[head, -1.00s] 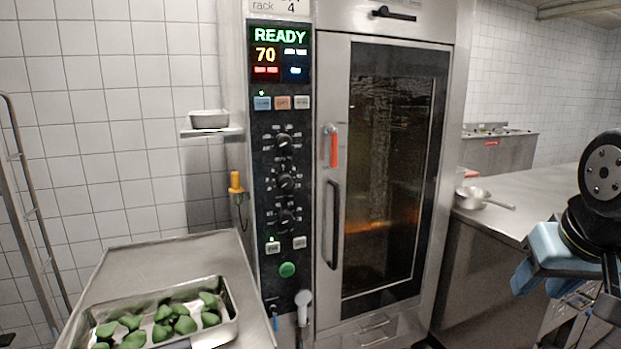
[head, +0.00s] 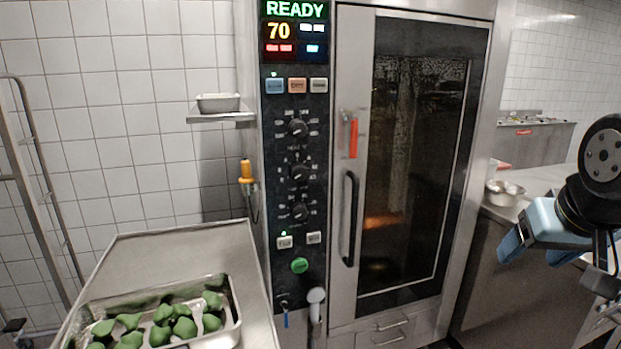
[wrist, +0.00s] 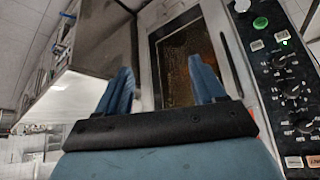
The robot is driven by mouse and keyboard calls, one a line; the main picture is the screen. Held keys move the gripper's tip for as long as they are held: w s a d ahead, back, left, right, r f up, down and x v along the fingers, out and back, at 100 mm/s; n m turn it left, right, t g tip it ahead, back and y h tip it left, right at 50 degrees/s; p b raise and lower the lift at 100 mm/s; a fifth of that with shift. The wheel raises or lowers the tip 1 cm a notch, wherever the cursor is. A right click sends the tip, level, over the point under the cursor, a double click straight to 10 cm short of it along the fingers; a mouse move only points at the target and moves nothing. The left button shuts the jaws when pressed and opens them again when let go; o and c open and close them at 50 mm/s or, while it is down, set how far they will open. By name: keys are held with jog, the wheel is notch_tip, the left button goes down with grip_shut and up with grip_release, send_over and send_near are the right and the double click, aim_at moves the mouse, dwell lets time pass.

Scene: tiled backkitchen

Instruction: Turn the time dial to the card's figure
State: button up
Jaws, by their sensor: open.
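The oven's black control panel (head: 297,150) carries three dark knobs in a column: an upper dial (head: 298,128), a middle dial (head: 299,174) and a lower dial (head: 299,212). Their labels are too small to read, so I cannot tell which is the time dial. The dials also show, turned over, at the right of the wrist view (wrist: 291,92). No card shows in the current head view. My gripper (head: 533,252) is open and empty at the right, well away from the panel. Its two blue fingers (wrist: 163,82) stand apart in the wrist view.
The display (head: 294,30) reads READY and 70. The glass oven door (head: 410,160) is shut, with a black handle (head: 350,218) and a red-handled latch (head: 353,138). A tray of green pieces (head: 235,325) lies on the left counter (head: 190,255). A bowl (head: 503,193) stands on the right counter.

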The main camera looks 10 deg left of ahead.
jog(key=w+a+n+t+y, duration=0.2)
jog(key=w+a, duration=0.4)
jog(key=w, duration=0.4)
jog(key=n+t+y, duration=0.6)
jog(key=y, duration=0.2)
send_near(302, 175)
jog(key=x, duration=0.8)
jog(key=shift+w+a, duration=0.25)
jog(key=shift+a, duration=0.05)
